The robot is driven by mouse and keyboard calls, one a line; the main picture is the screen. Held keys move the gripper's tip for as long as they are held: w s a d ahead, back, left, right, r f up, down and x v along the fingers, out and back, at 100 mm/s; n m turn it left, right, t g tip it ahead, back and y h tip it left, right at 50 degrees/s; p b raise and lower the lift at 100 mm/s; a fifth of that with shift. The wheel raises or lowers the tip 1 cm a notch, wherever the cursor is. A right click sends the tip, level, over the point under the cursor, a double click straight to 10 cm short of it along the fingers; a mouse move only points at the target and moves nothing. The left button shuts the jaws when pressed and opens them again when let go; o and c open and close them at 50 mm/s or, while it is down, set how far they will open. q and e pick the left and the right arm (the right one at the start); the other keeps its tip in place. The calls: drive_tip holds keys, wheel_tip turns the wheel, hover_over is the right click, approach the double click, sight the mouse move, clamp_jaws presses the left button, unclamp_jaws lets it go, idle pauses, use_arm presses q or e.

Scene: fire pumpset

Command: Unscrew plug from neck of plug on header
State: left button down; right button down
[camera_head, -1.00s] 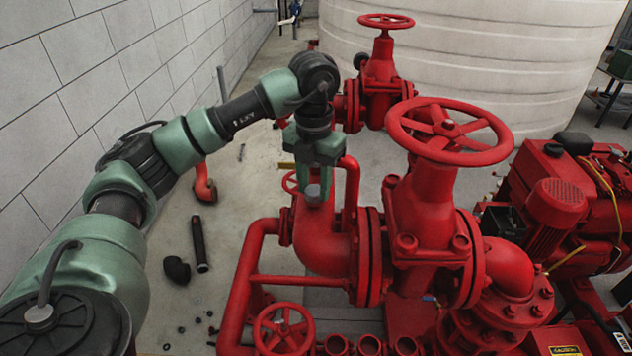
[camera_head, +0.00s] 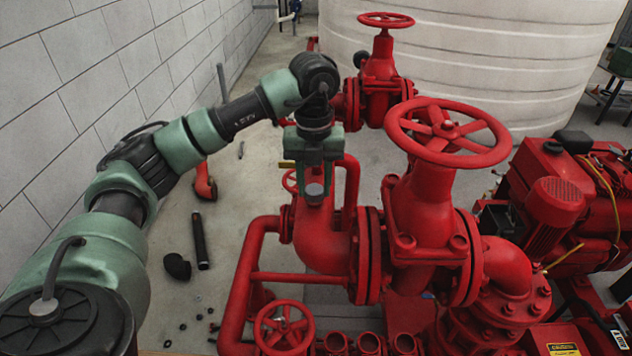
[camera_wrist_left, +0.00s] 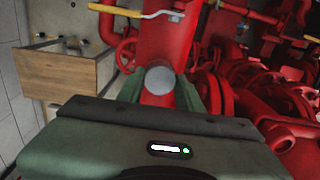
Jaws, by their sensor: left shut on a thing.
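The plug (camera_head: 314,190) is a small grey round piece at the top of the red header pipe (camera_head: 318,240). My left gripper (camera_head: 314,182) comes down over it from above and is shut on it. In the left wrist view the plug (camera_wrist_left: 160,79) shows as a grey disc between the two green fingers, in front of the red pipe. The neck under the plug is hidden or too small to make out, so I cannot tell how far the plug sits in it. My right gripper is in neither view.
A large red handwheel valve (camera_head: 448,132) stands close to the right of my gripper, with a second valve (camera_head: 380,75) behind. A red engine (camera_head: 570,195) is at the right. A black pipe (camera_head: 200,240) and elbow (camera_head: 177,266) lie on the floor at left.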

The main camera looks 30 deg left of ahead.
use_arm(q)
drive_tip(key=c, duration=1.1)
unclamp_jaws()
drive_tip(key=m, duration=0.5)
drive_tip(key=shift+b, duration=0.4)
drive_tip(key=m, duration=0.6)
drive_tip(key=shift+b, duration=0.35)
drive_tip(key=m, duration=0.5)
drive_tip(key=shift+m+b, duration=0.3)
drive_tip(key=shift+b, duration=0.05)
drive_tip(key=m, duration=0.6)
drive_tip(key=shift+b, duration=0.3)
